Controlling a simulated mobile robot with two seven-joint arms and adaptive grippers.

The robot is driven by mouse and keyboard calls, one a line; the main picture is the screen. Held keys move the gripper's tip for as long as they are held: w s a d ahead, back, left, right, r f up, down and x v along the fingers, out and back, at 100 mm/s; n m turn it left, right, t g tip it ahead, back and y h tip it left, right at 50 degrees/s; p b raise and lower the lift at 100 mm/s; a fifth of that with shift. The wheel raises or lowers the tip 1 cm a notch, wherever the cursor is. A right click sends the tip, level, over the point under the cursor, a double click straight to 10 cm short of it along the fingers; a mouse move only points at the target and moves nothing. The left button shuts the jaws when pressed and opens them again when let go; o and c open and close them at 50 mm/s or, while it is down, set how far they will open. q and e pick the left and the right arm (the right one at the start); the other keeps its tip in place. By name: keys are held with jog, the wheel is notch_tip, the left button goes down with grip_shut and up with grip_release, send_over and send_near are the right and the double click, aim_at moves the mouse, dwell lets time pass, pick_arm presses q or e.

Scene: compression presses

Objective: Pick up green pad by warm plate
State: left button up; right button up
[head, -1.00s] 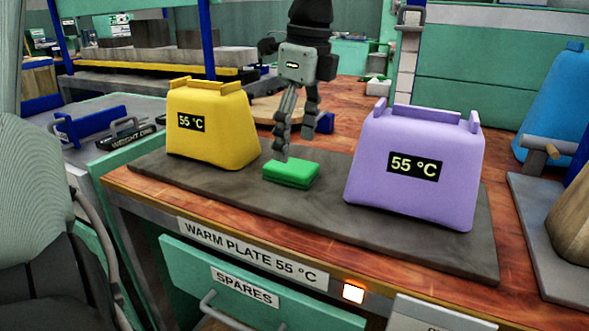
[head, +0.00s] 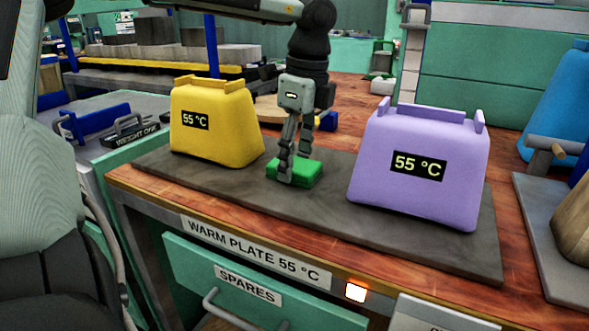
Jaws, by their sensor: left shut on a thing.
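The green pad (head: 308,174) lies between the yellow block and the purple block on the dark grey warm plate (head: 420,238). My left gripper (head: 288,172) points down over the pad, with its fingers at the pad's left part. It is shut on the pad and covers part of it. The pad is at or close to the plate's surface; any gap under it is too small to tell. My right gripper is not in view.
A yellow block (head: 222,145) marked 55 °C stands left of the pad. A purple block (head: 410,190) marked 55 °C stands to its right. A wooden bench (head: 350,100) lies behind. A drawer labelled SPARES (head: 262,293) and a lit orange button (head: 356,292) are at the front.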

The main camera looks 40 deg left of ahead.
pick_arm(q)
jog(key=shift+r, duration=0.1)
notch_tip(320, 180, up, 4)
jog(key=shift+s+r, duration=0.15)
jog(key=s+r, duration=0.6)
jog(key=s, duration=0.5)
jog(key=shift+s+d+r+b, duration=0.2)
jog(key=shift+d+r+b, duration=0.05)
jog(key=shift+d+b, duration=0.15)
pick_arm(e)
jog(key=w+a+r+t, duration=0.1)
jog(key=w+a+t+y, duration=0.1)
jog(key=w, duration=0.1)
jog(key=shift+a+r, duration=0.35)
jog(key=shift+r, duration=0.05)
pick_arm(q)
jog(key=shift+o, duration=0.8)
jog(key=c, duration=0.4)
